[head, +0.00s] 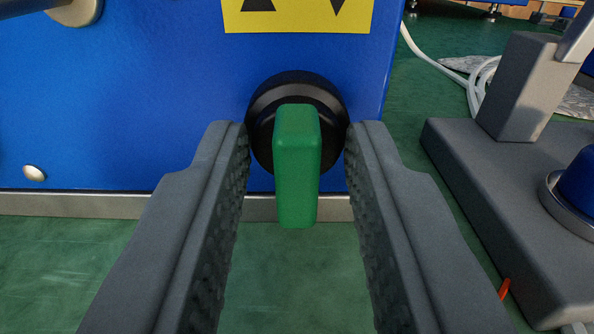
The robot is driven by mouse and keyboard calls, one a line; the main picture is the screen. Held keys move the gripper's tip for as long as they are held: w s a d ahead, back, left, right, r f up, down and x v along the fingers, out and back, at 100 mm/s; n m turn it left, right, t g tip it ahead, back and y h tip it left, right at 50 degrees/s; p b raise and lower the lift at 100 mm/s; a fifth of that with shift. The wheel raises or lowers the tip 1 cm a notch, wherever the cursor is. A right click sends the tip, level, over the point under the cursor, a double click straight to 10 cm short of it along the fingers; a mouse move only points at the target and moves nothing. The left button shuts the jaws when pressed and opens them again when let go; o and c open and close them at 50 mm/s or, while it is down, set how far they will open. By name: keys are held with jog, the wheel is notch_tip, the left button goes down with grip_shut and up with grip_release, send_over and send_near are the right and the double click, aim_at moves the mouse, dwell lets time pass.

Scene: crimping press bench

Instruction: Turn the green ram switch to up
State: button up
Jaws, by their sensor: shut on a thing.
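The green ram switch (296,170) is a green bar handle on a round black base (262,112), set in the front of a blue panel. In the picture the bar stands vertical. My gripper (297,138) has one finger on each side of the switch. The fingertips meet the left and right sides of the black base, and the jaws are shut on the switch.
The blue panel (120,110) fills the left and middle, with a round metal screw (34,173) low on it. A grey fixture (500,190) stands close by on the right. White cable (477,85) lies behind it. The green bench surface (70,260) is bare at lower left.

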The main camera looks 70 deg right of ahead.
dwell(0.4)
jog(key=o, duration=0.6)
jog(key=shift+a, duration=0.15)
jog(key=v, duration=1.7)
